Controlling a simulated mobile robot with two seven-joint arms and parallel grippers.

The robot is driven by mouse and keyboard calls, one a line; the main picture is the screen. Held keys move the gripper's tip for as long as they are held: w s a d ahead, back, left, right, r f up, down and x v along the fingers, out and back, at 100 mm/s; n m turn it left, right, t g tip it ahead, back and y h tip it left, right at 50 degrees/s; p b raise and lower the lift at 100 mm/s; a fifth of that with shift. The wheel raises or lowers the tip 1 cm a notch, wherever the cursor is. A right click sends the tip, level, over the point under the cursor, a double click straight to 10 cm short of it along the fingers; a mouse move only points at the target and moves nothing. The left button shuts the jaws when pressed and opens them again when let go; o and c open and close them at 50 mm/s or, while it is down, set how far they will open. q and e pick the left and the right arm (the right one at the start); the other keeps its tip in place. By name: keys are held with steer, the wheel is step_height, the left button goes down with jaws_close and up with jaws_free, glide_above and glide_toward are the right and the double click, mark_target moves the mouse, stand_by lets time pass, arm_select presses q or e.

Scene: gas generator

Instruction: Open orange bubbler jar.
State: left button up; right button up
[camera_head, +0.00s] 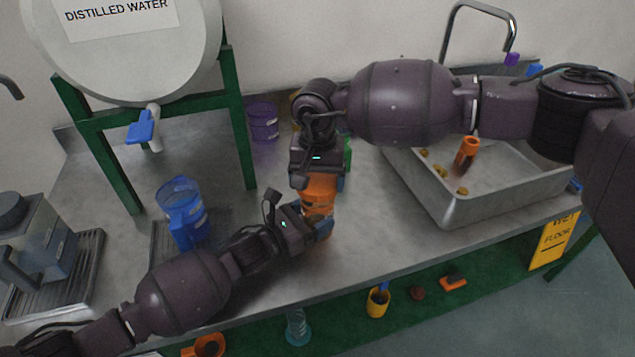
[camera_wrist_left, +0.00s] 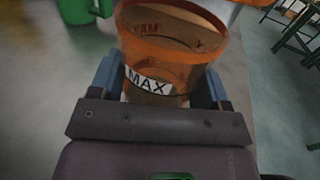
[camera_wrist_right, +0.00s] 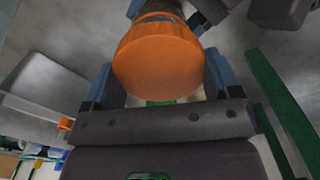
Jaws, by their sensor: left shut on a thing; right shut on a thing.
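The orange bubbler jar (camera_head: 318,197) is upright near the front middle of the counter. My left gripper (camera_head: 321,227) is shut on the jar's body from the front left. In the left wrist view the translucent jar (camera_wrist_left: 165,45), marked MAX, sits between the blue fingers, and its far inner wall shows. My right gripper (camera_head: 318,172) reaches from above and is shut on the orange lid (camera_wrist_right: 158,60), which fills its fingers in the right wrist view.
A blue pitcher (camera_head: 183,212) stands left of the jar, and a purple cup (camera_head: 263,122) behind. A metal sink (camera_head: 460,210) is at right. A green object (camera_head: 347,153) stands close behind the grippers. The counter's front edge is near my left gripper.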

steer(key=shift+r, duration=1.4)
arm_select(q)
steer(key=o, duration=1.8)
